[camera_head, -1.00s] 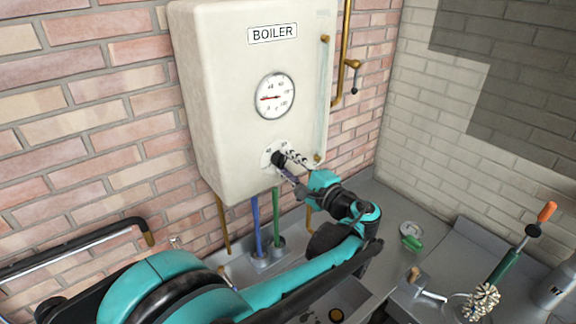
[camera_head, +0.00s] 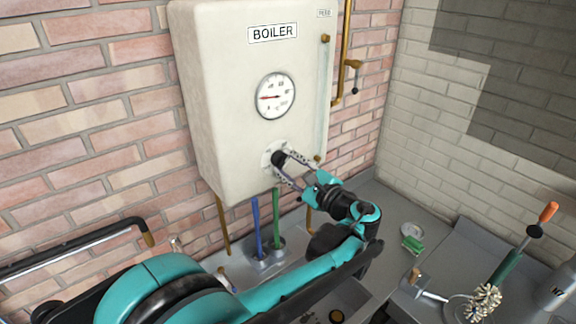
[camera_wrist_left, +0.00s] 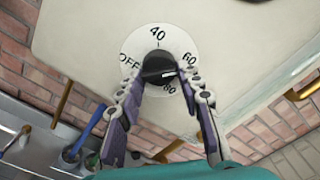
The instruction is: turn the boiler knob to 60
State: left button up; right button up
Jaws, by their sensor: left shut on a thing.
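The white boiler (camera_head: 225,110) hangs on the brick wall in the head view. Its black knob (camera_head: 278,158) sits low on the front, and shows in the left wrist view (camera_wrist_left: 158,66). The round dial plate (camera_wrist_left: 166,44) around it reads OFF at left, 40 at top, 60 at right and 80 below. A pale line on the knob points right, a little below the 60 mark. My left gripper (camera_head: 282,163) is shut on the knob, one finger on either side. The fingers cover part of the lower dial. My right gripper is not in view.
A round gauge (camera_head: 275,96) is above the knob, its red needle pointing left. Blue (camera_head: 256,225) and green (camera_head: 276,215) handled tools stand below the boiler. A brass pipe with a valve (camera_head: 353,64) runs at its right. A green-orange brush (camera_head: 508,262) is at right.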

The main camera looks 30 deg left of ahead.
pick_arm(q)
jog(key=o, duration=1.2)
jog(key=shift+c, duration=0.2)
jog(key=shift+d, duration=0.1)
jog(key=v, duration=1.2)
jog(key=shift+f, duration=0.1)
